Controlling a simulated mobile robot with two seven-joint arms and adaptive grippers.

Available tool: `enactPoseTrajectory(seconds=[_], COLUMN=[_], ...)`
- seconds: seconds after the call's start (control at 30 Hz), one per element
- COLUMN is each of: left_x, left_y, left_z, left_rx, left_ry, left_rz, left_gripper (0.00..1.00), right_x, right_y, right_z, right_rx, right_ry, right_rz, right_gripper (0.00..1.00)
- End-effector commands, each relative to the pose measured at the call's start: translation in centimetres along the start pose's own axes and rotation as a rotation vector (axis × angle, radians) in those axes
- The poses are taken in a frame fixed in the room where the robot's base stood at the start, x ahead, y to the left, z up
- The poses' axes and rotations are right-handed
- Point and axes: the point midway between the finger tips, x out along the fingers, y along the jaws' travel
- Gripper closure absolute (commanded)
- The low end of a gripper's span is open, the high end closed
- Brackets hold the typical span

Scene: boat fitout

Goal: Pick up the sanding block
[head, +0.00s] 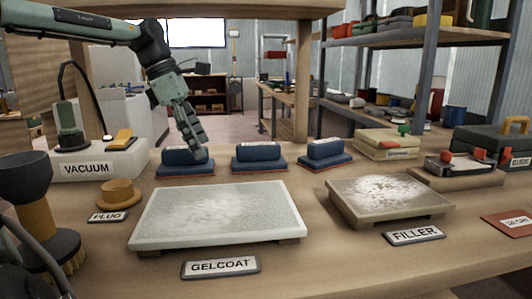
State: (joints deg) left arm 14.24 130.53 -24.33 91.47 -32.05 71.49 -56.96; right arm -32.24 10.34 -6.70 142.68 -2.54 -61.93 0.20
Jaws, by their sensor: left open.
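Three blue sanding blocks with reddish undersides stand in a row on the wooden bench. The left sanding block (178,157) is partly covered by my left gripper (200,152). The middle sanding block (258,155) and the right sanding block (324,151) stand clear of it. My left gripper comes down from the upper left, with its fingers at the right end of the left block. It is open; whether it touches the block cannot be told. My right gripper is not in view.
A pale panel (218,211) lies behind the GELCOAT label (221,267). A second panel (388,196) lies behind the FILLER label (414,235). A tan plug (119,192) and a white VACUUM box (98,165) stand at left. Cases (492,142) stand at right.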

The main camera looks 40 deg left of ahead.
Motion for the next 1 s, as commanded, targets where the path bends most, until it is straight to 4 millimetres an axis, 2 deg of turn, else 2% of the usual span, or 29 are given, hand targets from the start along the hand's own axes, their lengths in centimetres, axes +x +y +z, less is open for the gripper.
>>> enactPoseTrajectory(seconds=[0.4,0.67,0.8,0.9,1.0], left_x=[2.9,3.6,4.6,6.3,7.2], left_y=[0.0,0.0,0.0,-0.1,0.0], left_z=[6.7,8.5,10.7,10.6,10.6], left_rx=[0.003,0.003,0.003,0.001,0.002], left_ry=[0.007,0.005,0.007,0.004,0.003], left_rz=[0.001,0.0,0.0,-0.003,-0.001], left_gripper=[0.19,0.19,0.19,0.19,0.19], right_x=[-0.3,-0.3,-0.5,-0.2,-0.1], right_y=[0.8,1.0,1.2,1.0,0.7], right_z=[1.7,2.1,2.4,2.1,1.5], right_rx=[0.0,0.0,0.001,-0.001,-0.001], right_ry=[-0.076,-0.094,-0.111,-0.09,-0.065], right_rz=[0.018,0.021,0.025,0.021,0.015], right_gripper=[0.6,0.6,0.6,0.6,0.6])
